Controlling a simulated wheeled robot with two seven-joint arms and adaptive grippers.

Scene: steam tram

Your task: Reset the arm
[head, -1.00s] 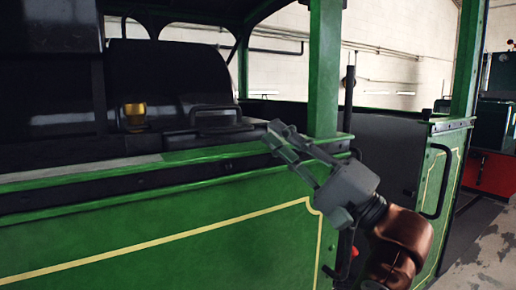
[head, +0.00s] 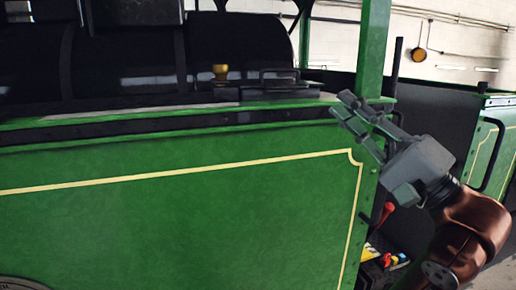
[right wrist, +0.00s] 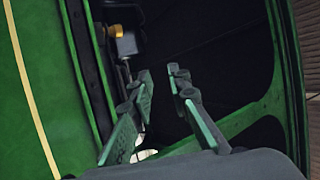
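My right gripper (head: 358,122) is raised at the right of the head view, in front of the tram's green side near its corner post. In the right wrist view, its two fingers (right wrist: 160,88) stand apart with nothing between them. My copper-coloured right arm (head: 470,228) comes in from the lower right, bent at the wrist. My left gripper and left arm do not show in either view.
The green tram side (head: 180,200) fills the left and middle. A green post (head: 373,50) rises behind the gripper. A brass knob (head: 220,73) sits on the ledge. A red handle (head: 384,213) shows in the doorway. A pan (head: 419,54) hangs on the far wall.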

